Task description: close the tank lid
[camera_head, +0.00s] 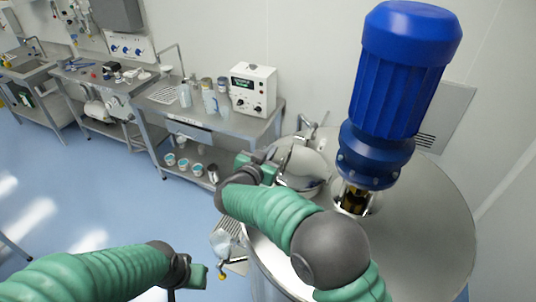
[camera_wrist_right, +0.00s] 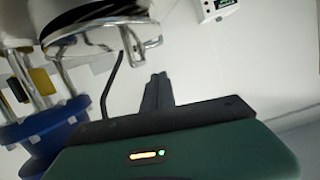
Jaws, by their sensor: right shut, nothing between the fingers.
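The steel tank (camera_head: 430,225) stands at the right with a broad round top. In the right wrist view, a round metal part with a curved bar (camera_wrist_right: 95,28), likely the lid, is at the upper left, apart from the fingers. My right gripper (camera_wrist_right: 157,92) is shut and empty, beside the lid; in the head view its fingertips are hard to make out.
A big blue motor (camera_head: 400,90) rises from the tank top right of the lid. A steel bench (camera_head: 215,125) behind holds a white instrument box (camera_head: 253,90) and bottles. Blue floor is free at the left.

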